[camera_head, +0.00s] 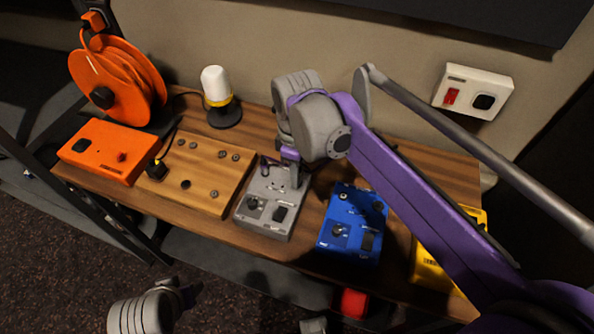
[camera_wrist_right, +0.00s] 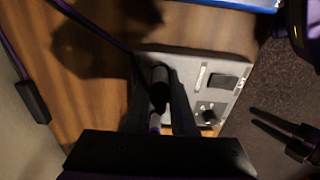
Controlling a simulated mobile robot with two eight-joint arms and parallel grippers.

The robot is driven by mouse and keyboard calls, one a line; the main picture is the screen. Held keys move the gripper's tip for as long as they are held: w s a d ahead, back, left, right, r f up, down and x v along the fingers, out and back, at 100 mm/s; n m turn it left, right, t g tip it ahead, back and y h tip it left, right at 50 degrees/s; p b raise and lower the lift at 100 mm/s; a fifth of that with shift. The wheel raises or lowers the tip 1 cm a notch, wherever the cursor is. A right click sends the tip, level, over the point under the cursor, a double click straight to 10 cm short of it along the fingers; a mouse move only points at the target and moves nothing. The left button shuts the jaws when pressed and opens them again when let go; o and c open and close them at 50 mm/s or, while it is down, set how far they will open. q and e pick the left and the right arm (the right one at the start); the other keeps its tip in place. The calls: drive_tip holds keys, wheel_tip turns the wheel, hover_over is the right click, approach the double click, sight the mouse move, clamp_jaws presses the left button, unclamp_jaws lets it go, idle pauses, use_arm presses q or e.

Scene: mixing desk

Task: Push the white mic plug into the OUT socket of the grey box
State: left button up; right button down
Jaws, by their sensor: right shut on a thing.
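The grey box (camera_head: 262,223) stands on the desk between the wooden board and the blue box. It also shows in the right wrist view (camera_wrist_right: 222,64). My right gripper (camera_head: 290,172) is over the back part of the grey box, pointing down. In the wrist view its fingers (camera_wrist_right: 160,105) are shut on the mic plug (camera_wrist_right: 160,76), which looks dark and grey in shadow over the box's edge. The OUT socket is hidden, and I cannot tell whether the plug touches it. My left gripper (camera_wrist_right: 283,135) hangs over the floor, with two dark fingers apart and empty.
The blue box (camera_head: 350,225) and yellow box (camera_head: 432,270) stand to the right. The wooden board (camera_head: 205,170), orange box (camera_head: 103,152), cable reel (camera_head: 120,85) and white-topped lamp (camera_head: 217,88) are to the left. A dark cable connector (camera_wrist_right: 33,102) lies near the wall.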

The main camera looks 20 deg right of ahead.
drive_tip(key=c, duration=0.7)
unclamp_jaws()
drive_tip(key=shift+o, duration=0.2)
wheel_tip(320, 180, up, 11)
drive_tip(key=shift+f+p, duration=0.1)
drive_tip(key=shift+p, duration=0.65)
